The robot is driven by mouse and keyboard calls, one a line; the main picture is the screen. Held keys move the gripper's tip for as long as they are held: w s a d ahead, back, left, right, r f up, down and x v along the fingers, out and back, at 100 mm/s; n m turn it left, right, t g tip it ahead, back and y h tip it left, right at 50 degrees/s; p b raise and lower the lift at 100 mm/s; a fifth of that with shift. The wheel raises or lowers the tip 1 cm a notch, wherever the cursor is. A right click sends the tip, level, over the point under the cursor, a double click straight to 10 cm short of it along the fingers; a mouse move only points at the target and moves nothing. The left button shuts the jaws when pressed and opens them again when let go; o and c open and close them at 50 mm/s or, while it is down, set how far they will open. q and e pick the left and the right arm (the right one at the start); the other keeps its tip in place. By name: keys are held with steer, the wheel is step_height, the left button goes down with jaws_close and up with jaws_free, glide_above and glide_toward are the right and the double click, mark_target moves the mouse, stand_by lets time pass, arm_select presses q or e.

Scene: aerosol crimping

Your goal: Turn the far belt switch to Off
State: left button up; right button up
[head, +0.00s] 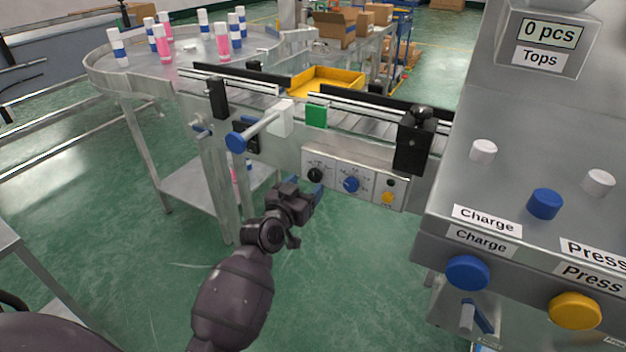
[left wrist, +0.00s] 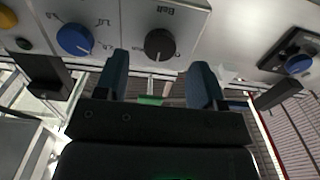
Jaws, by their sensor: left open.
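The belt switch is a black round knob (head: 315,175) on the left section of the grey control panel (head: 332,163) on the conveyor's side. In the left wrist view the knob (left wrist: 160,44) sits under an upside-down "Belt" label, and its white mark points toward the bottom of the picture. My left gripper (head: 316,190) is open and empty, just in front of and below the panel. In the left wrist view its two blue fingers (left wrist: 160,78) stand apart, with the knob beyond and between their tips. My right gripper is not in view.
A blue knob (head: 351,184) sits right beside the black one, then a yellow button (head: 387,198). A blue-ended handle (head: 236,141) sticks out at upper left. The filling machine (head: 555,130) stands at right. A round table (head: 100,66) with several bottles is behind.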

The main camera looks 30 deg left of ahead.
mark_target(313, 177)
arm_select(q)
steer(key=shift+w+a, duration=0.1)
steer(key=shift+w, duration=1.75)
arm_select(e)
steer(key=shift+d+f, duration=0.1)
arm_select(q)
steer(key=shift+c, duration=0.4)
